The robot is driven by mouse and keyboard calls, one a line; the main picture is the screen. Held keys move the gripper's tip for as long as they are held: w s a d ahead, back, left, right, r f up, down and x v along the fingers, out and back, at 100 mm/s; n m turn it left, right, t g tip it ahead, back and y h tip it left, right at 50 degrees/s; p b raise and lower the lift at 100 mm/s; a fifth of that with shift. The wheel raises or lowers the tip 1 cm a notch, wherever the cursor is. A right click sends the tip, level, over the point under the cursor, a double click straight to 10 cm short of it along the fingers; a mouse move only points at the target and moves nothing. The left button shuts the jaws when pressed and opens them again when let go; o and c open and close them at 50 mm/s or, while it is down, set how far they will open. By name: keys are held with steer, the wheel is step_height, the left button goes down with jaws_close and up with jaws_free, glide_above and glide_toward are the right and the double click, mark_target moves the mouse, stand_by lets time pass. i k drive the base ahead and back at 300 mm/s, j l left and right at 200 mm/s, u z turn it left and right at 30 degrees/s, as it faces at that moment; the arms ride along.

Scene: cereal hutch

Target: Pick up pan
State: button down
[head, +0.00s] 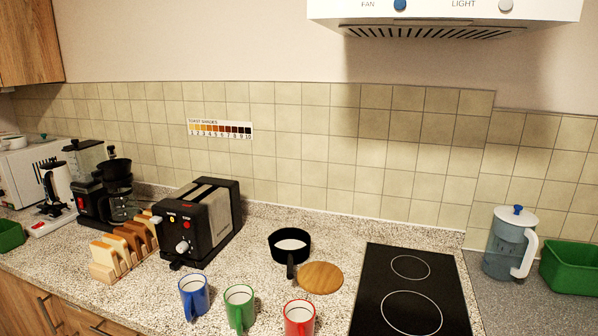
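A small black pan (302,257) stands on the speckled counter in the middle of the head view. Its inside looks white at the bottom, and I cannot tell if that is contents or the pan's own surface. Its short black handle points toward the front of the counter. The pan is just behind and left of a round wooden board (321,278), and I cannot tell whether they touch. My gripper is not in view.
A black toaster (209,222) stands left of the pan. Blue (194,297), green (239,308) and red (299,319) mugs stand in front. A black hob (377,287) lies to the right, with a jug (506,250) beyond. A range hood (445,12) hangs above.

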mark_target(290, 248)
steer(key=z, duration=0.6)
steer(key=j+z, duration=0.5)
steer(key=k+j+z, duration=0.2)
steer(key=j+z, duration=0.3)
steer(key=k+j+z, duration=0.2)
steer(key=z, duration=0.3)
steer(key=k+j+z, duration=0.1)
steer(key=k+j, duration=0.8)
steer(key=j, duration=0.2)
steer(key=i+z, duration=0.05)
